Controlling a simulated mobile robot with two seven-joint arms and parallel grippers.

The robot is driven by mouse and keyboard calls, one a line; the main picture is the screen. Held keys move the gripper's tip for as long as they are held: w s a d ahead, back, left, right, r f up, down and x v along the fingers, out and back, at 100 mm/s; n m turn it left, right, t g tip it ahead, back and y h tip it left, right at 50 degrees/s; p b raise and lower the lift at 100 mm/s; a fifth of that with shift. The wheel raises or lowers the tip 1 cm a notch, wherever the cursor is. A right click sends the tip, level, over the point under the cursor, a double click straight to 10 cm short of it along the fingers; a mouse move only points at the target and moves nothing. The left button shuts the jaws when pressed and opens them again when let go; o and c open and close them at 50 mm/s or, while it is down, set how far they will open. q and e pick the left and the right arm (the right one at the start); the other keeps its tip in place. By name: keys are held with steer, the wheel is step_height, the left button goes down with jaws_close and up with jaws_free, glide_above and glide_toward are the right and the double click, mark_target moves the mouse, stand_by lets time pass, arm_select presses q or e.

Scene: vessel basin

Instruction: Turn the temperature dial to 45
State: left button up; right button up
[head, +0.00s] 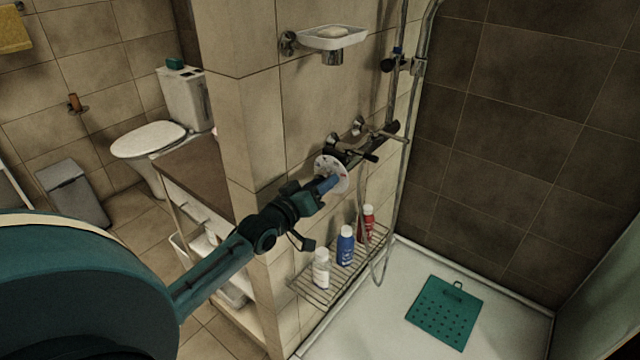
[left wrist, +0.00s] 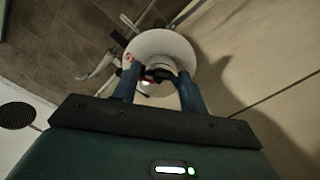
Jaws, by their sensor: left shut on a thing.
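The temperature dial is a round white disc (head: 326,162) on the end of the shower mixer bar, at the tiled wall. It also shows in the left wrist view (left wrist: 164,43), with small red marks near its rim; its numbers are too small to read. My left gripper (head: 330,184) reaches it from the front left. In the left wrist view my left gripper (left wrist: 160,82) has its two blue fingers on either side of the dial's central knob, shut on it. The fingers hide part of the knob. My right gripper is not in view.
A wire rack (head: 318,284) with several bottles is below the mixer. A soap dish (head: 345,40) is above it. The shower hose (head: 384,240) hangs to the right. A teal mat (head: 444,312) lies in the white shower tray. A wooden-topped cabinet (head: 190,176) stands left of the wall's edge.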

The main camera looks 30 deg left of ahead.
arm_select(q)
steer(key=o, duration=1)
steer(key=s+a+b, duration=0.1)
steer(key=s, duration=1.2)
steer(key=s+d+f+m+g, duration=0.3)
steer(key=s+d+f, duration=0.3)
steer(key=d+f, duration=0.4)
steer(key=s+d+f+m+g+h, duration=0.1)
steer(key=s+d+f+m+g, duration=0.3)
steer(key=s+d+f, duration=0.3)
steer(key=d+f+m, duration=0.1)
steer(key=d+f, duration=0.2)
steer(key=d, duration=0.1)
steer(key=shift+s+d+g+h, duration=0.2)
steer(key=shift+d+g+h, duration=0.05)
steer(key=shift+g+h, duration=0.05)
